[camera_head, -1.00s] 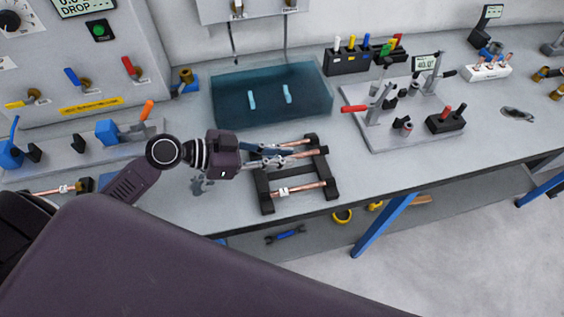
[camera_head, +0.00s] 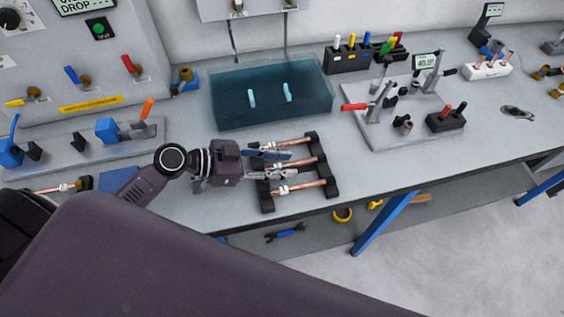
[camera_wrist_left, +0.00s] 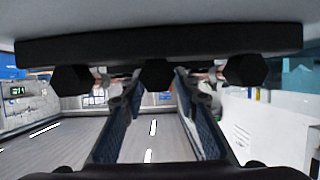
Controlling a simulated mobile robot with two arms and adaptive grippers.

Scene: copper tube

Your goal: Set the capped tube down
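My left gripper (camera_head: 291,165) is at the left part of the black rack (camera_head: 325,148), its two fingers spread apart. The middle copper tube (camera_head: 308,162) lies across the rack between the fingers, partly hidden by them. A tube (camera_head: 294,141) lies behind it and another tube (camera_head: 306,187) with a light fitting lies in front. I cannot make out the cap on the middle tube. In the left wrist view the gripper's blue-padded fingers (camera_wrist_left: 157,100) stand apart, with nothing visibly clamped between them. My right gripper is out of view.
A blue translucent tank (camera_head: 230,108) stands behind the rack. A fixture plate with a red-handled clamp (camera_head: 356,107) stands to the right. Bench surface (camera_head: 375,175) between the rack and the fixture is clear. The bench's front edge is close to the rack.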

